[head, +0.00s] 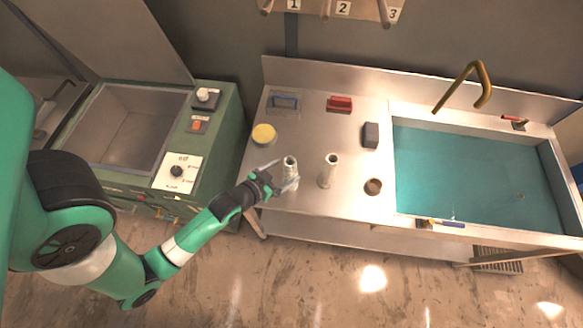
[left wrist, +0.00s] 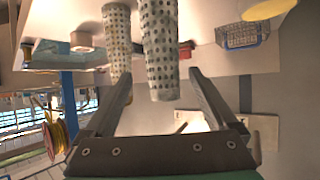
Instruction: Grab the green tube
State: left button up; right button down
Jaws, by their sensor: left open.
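Two pale upright tubes stand on the metal table; neither looks plainly green. The nearer-left tube (head: 290,166) is between the open fingers of my left gripper (head: 279,180), at the table's front left. The other tube (head: 328,171) stands a little to the right, clear of the gripper. In the left wrist view, one dotted tube (left wrist: 159,45) shows between and beyond the open fingers of the gripper (left wrist: 160,85). The second dotted tube (left wrist: 117,42) is beside it, further left. I cannot tell whether a finger touches the nearer tube. My right gripper is not in view.
A brown cup (head: 373,186), a dark block (head: 371,135), a red item (head: 340,104), a blue-handled basket (head: 285,102) and a yellow round item (head: 264,134) sit on the table. A water-filled sink (head: 475,175) is at right, a green machine (head: 215,130) at left.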

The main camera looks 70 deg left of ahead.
pick_arm(q)
jog(key=x, duration=0.7)
jog(key=shift+a+f+b, duration=0.25)
jog(key=shift+f+b, duration=0.05)
jog(key=shift+b, duration=0.1)
grip_shut()
